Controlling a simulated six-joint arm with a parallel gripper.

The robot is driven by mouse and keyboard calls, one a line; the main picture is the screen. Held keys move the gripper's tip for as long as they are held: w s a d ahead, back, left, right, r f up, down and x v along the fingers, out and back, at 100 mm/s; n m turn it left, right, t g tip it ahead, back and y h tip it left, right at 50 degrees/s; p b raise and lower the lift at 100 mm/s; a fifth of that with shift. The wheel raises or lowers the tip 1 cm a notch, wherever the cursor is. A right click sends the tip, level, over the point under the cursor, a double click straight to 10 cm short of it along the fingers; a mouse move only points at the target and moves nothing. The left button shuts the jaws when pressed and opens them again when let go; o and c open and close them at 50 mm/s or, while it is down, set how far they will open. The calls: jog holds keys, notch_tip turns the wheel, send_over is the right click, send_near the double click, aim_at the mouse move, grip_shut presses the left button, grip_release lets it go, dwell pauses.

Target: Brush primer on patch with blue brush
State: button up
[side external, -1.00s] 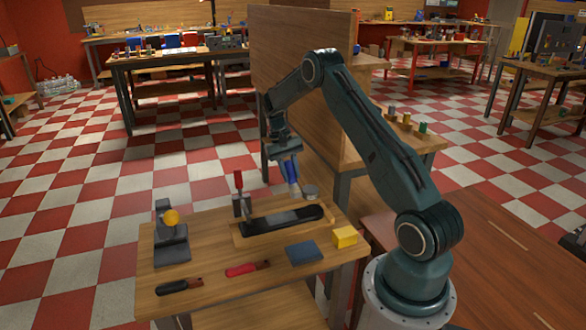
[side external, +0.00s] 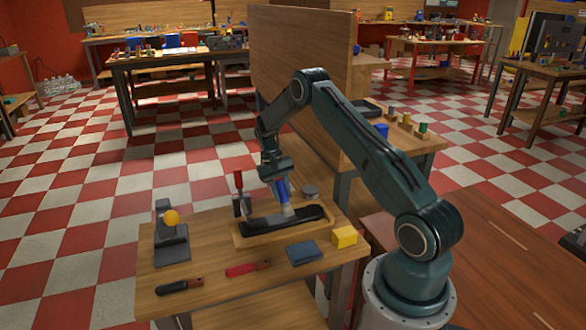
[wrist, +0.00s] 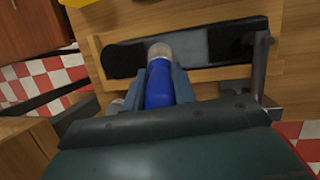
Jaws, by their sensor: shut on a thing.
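My gripper (side external: 279,186) is shut on the blue brush (side external: 281,189), which points down with its pale bristles lowest. In the wrist view the brush's blue handle (wrist: 159,84) lies between the two fingers, and its bristle end (wrist: 160,50) overlaps the long black part. The black part (side external: 262,224) lies in a shallow wooden tray (side external: 243,240). A greyer patch (wrist: 187,47) shows on the part's surface beside the bristles. The bristle tip is at or just above the part; I cannot tell whether they touch.
A red-handled clamp (side external: 239,187) stands at the tray's left end. A round grey tin (side external: 310,190) sits behind the tray. A grey stand with an orange knob (side external: 171,218), black-handled tool (side external: 178,286), red-handled tool (side external: 242,269), blue-grey cloth (side external: 303,252) and yellow block (side external: 344,237) surround it.

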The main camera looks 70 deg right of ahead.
jog(key=shift+w+a, duration=0.35)
jog(key=shift+s+d, duration=1.3)
jog(key=shift+s, duration=0.25)
jog(key=w+a, duration=0.2)
jog(key=w, duration=0.1)
jog(key=shift+a, duration=0.4)
jog(key=shift+s+d, duration=1.25)
jog(key=shift+s, duration=0.1)
jog(key=shift+s+d+r, duration=0.1)
jog(key=shift+d+r, duration=0.05)
jog(key=shift+d, duration=0.05)
notch_tip(320, 180, up, 8)
jog(key=shift+a, duration=0.1)
jog(key=shift+s+a, duration=0.4)
jog(key=shift+s, duration=0.1)
